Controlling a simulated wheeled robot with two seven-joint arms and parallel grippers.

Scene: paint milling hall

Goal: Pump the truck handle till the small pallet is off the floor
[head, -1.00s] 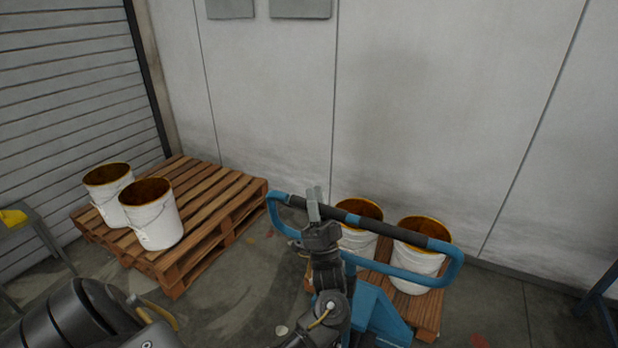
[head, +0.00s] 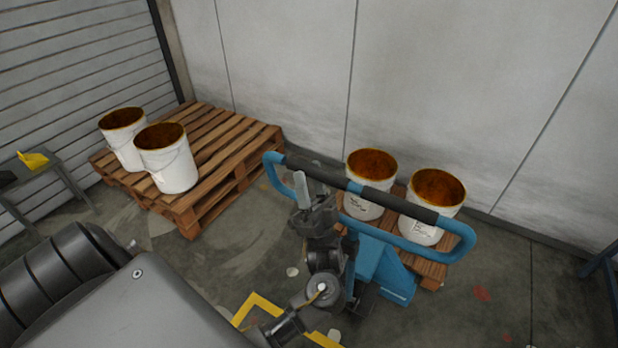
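The blue pallet truck (head: 385,272) stands in front of me, its loop handle (head: 462,236) with a black grip bar tilted toward me. My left gripper (head: 306,186) is at the left part of the grip bar, its fingers closed around it. The small wooden pallet (head: 432,273) is behind the truck, mostly hidden by the truck and handle. Two white buckets with brown contents stand on it, a left one (head: 370,165) and a right one (head: 438,188). I cannot tell whether the pallet touches the floor. My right gripper is out of view.
A larger wooden pallet (head: 222,150) with two white buckets (head: 168,165) lies at the left. A grey table (head: 50,160) with a yellow item (head: 33,160) stands at the far left. A wall runs close behind the pallets. Yellow floor marking (head: 258,300) shows in front.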

